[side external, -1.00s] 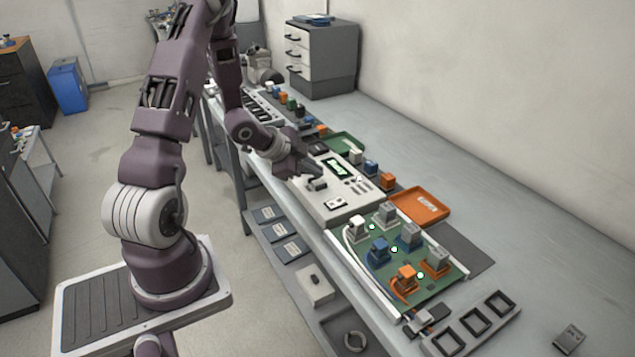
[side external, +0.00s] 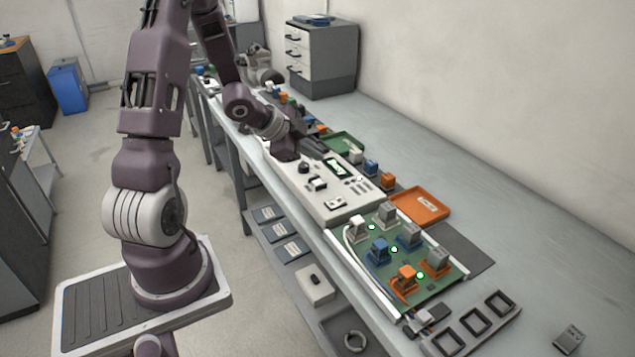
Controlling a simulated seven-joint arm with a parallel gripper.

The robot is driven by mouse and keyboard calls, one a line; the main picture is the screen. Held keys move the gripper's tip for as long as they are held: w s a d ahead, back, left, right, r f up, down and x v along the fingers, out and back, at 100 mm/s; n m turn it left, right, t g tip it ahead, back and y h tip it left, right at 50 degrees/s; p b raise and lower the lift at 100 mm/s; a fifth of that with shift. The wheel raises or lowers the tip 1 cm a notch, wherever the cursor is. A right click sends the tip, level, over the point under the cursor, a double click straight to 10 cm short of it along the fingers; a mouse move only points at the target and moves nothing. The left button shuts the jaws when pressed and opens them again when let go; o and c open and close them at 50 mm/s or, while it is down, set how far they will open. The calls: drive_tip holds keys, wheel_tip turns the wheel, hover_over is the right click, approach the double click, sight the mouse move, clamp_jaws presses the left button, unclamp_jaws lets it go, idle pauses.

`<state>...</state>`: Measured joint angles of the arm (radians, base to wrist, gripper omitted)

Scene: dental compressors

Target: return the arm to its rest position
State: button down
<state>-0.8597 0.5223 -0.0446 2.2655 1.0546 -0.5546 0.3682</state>
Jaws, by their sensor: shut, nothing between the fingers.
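My gripper (side external: 318,147) is at the end of my purple arm, above the far end of the white control box (side external: 335,208) on the bench. It looks shut and holds nothing. The control box has a small lit display (side external: 339,168) and several knobs and switches on top. Nearer the camera, a green board (side external: 430,286) carries several white, blue, orange and grey blocks, with small lit dots between them. My gripper is well apart from this board.
An orange tray (side external: 420,206) and a green tray (side external: 346,141) lie along the bench. Several small coloured blocks stand in a row beyond the box. A grey drawer cabinet (side external: 320,60) stands at the back. The bench's right side (side external: 540,240) is mostly clear.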

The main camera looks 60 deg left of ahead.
drive_tip(key=shift+w+r, duration=0.1)
drive_tip(key=shift+r, duration=0.2)
drive_tip(key=s+d+r+n+g+y, duration=0.1)
drive_tip(key=s+d+r+n+y, duration=0.15)
drive_tip(key=r, duration=0.35)
drive_tip(key=s+d+r+n+g+y, duration=0.1)
drive_tip(key=d+r, duration=0.3)
drive_tip(key=r, duration=0.2)
drive_tip(key=s+d+r+n+g+h, duration=0.1)
drive_tip(key=s+d+r+n+h, duration=0.2)
drive_tip(key=s+d, duration=1.4)
drive_tip(key=shift+s+d+n+g+h, duration=0.3)
drive_tip(key=shift+s+n+h, duration=0.35)
drive_tip(key=shift+s+h, duration=0.1)
drive_tip(key=shift+r, duration=0.15)
